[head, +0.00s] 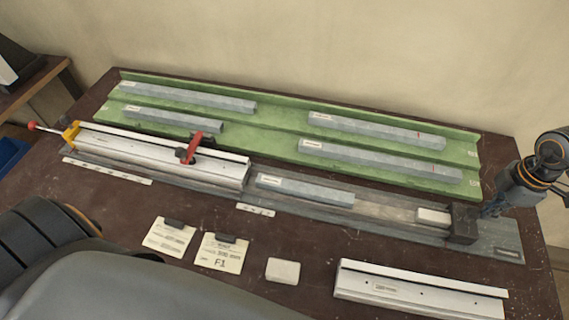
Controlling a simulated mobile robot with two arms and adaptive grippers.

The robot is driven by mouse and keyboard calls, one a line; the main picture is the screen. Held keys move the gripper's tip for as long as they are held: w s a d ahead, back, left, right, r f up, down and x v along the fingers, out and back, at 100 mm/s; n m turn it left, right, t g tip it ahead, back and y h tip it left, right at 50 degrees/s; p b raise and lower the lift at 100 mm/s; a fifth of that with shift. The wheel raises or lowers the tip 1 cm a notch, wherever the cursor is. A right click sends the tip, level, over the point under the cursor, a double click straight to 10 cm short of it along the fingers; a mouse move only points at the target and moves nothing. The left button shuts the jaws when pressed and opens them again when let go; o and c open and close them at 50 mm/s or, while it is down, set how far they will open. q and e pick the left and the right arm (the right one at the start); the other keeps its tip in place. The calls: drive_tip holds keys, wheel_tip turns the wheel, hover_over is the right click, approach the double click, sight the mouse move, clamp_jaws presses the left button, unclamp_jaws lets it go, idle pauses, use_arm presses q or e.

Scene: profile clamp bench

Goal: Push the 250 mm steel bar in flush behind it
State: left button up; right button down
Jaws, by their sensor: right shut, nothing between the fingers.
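A grey steel bar (305,190) with a small label lies in the channel of the long grey base (385,226). A white profile (165,153) fills the channel to its left; the bar's left end is close to it, but I cannot tell whether they touch. To the right, past bare channel, are a white piece (433,216) and a dark block (462,223). My right gripper (488,209) is shut and empty, just right of the dark block; contact is unclear. The labels are too small to read, so I cannot tell which bar is 250 mm. My left gripper is out of view.
A green tray (265,128) behind the base holds several grey bars. A red clamp (190,149) and a red-knobbed yellow end piece (70,132) sit on the white profile. Cards (221,252), a white block (283,270) and another white profile (420,290) lie in front.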

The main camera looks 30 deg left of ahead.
drive_tip(key=shift+s+a+p, duration=0.25)
drive_tip(key=shift+s+a, duration=0.3)
drive_tip(key=shift+a, duration=2.15)
drive_tip(key=shift+s+a+p, duration=0.3)
drive_tip(key=shift+s+a, duration=0.2)
drive_tip(key=shift+a, duration=2.2)
drive_tip(key=shift+s+a+p, duration=0.25)
drive_tip(key=shift+s+a, duration=0.3)
drive_tip(key=shift+a, duration=2.15)
drive_tip(key=shift+s+a+b, duration=0.35)
drive_tip(key=shift+a+b, duration=0.2)
drive_tip(key=shift+a, duration=1.3)
drive_tip(key=shift+s+a+b, duration=0.4)
drive_tip(key=shift+a+b, duration=0.15)
drive_tip(key=shift+a, duration=1.3)
drive_tip(key=shift+s+a+b, duration=0.35)
drive_tip(key=shift+a+b, duration=0.2)
drive_tip(key=shift+a, duration=1.3)
drive_tip(key=shift+s+a+b, duration=0.45)
drive_tip(key=shift+a+b, duration=0.4)
drive_tip(key=shift+a, duration=1.6)
drive_tip(key=shift+s+a+b, duration=0.5)
drive_tip(key=shift+a+b, duration=0.4)
drive_tip(key=shift+a, duration=1.6)
drive_tip(key=shift+s+a+b, duration=0.45)
drive_tip(key=shift+a+b, duration=0.4)
drive_tip(key=shift+a, duration=1.6)
drive_tip(key=shift+s+a, duration=0.1)
drive_tip(key=shift+a, duration=0.4)
drive_tip(key=shift+d, duration=0.1)
